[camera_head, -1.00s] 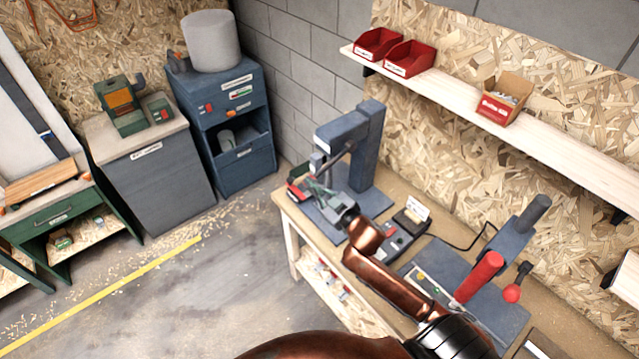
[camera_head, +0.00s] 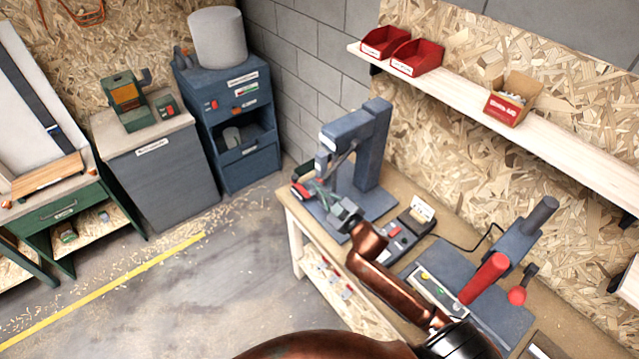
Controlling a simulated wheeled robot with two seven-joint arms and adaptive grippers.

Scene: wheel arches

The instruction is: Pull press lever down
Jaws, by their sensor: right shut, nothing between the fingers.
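A blue-grey press (camera_head: 368,150) with a tall column and an overhanging head stands at the far left end of the workbench. A thin dark bar (camera_head: 342,158) slants down from under its head. My right arm reaches over the bench from the bottom. Its gripper (camera_head: 312,190) is shut and empty, low in front of the press, below the head. Whether it touches the press cannot be told. My left gripper is not in view.
The workbench (camera_head: 292,208) carries a small dark control box (camera_head: 398,236) between the two devices. A shelf (camera_head: 560,140) with red bins (camera_head: 416,57) runs along the wall above. Cabinets stand at the left, with open floor (camera_head: 190,290) before them.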

